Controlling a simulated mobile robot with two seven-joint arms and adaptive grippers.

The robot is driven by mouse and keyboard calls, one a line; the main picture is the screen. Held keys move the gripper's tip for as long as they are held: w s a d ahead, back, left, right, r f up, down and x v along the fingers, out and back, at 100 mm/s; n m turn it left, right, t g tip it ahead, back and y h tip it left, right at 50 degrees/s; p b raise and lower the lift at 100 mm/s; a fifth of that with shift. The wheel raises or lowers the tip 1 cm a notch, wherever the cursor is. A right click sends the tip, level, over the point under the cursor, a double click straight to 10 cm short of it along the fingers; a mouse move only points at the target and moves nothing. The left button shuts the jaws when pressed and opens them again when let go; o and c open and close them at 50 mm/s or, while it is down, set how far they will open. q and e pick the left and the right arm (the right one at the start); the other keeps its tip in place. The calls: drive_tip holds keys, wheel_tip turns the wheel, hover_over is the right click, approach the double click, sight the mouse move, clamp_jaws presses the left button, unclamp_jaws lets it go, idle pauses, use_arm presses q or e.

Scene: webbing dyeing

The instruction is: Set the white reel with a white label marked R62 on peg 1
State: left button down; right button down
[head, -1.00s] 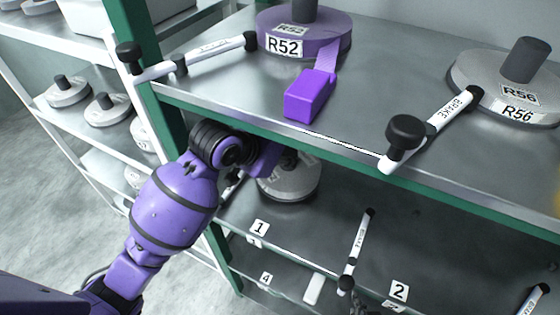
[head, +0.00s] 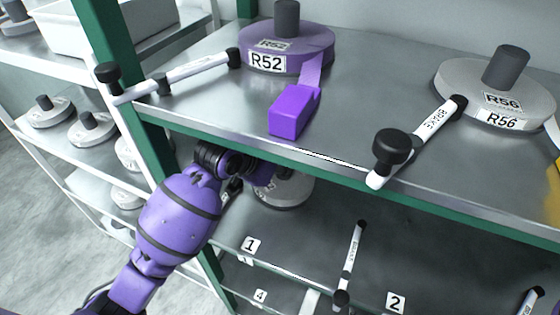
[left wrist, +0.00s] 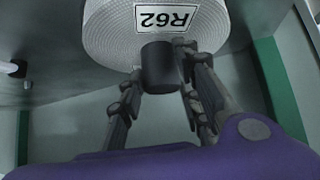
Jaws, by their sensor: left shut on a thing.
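The white reel with the white R62 label (left wrist: 165,18) fills the top of the left wrist view, with its label upside down. My left gripper (left wrist: 161,60) is shut on the reel's dark centre post (left wrist: 161,72), one finger on each side. In the head view the reel (head: 287,192) shows partly below the upper shelf edge, behind the label marked 1 (head: 250,245). The shelf edge and my arm hide the rest of it and most of the gripper. Peg 1 itself is hidden, and whether the reel touches anything below cannot be told. My right gripper is not in view.
The upper shelf (head: 215,105) overhangs the lower one and holds a purple R52 reel (head: 285,60) and a grey R56 reel (head: 490,95). A green post (head: 150,150) stands beside my arm. A white brake bar (head: 350,262) stands right of label 1; label 2 (head: 396,302) is farther right.

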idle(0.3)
use_arm(q)
drive_tip(key=c, duration=1.2)
unclamp_jaws()
drive_tip(key=shift+f, duration=0.15)
